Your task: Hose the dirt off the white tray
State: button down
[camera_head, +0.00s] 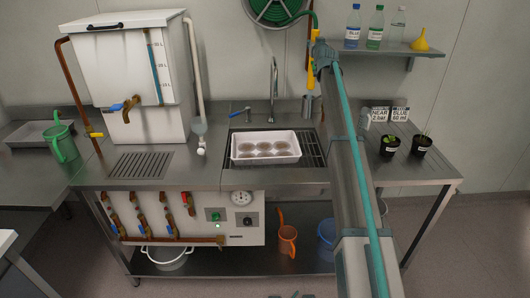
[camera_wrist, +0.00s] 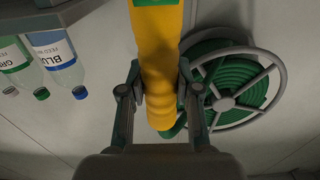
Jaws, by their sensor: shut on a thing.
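The white tray (camera_head: 283,158) lies in the sink on a dark grate, with several round brown dirt patches on its inner floor. My gripper (camera_head: 318,60) is raised at the back wall, above and to the right of the tray. It is shut on the yellow hose handle (camera_head: 311,76), which also shows between my fingers in the wrist view (camera_wrist: 160,60). The green hose (camera_head: 302,16) runs from the top of the handle to the wall reel (camera_head: 272,8). No water shows. The wrist view also shows the reel (camera_wrist: 232,90) close behind the handle.
A tap (camera_head: 273,85) stands behind the sink. A wall shelf (camera_head: 385,51) at right holds bottles and a yellow funnel (camera_head: 421,42). Two potted plants (camera_head: 421,146) stand on the right counter. A white tank (camera_head: 130,75) fills the left, with a green jug (camera_head: 62,143) beyond it.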

jog(key=s+b, duration=0.2)
jog(key=s, duration=1.3)
jog(key=shift+s+d, duration=0.35)
jog(key=shift+d, duration=0.1)
dwell(0.4)
notch_tip(320, 180, down, 13)
jog(key=b, duration=0.8)
jog(key=shift+b, duration=0.3)
dwell(0.6)
jog(key=shift+a+r, duration=0.15)
dwell(0.5)
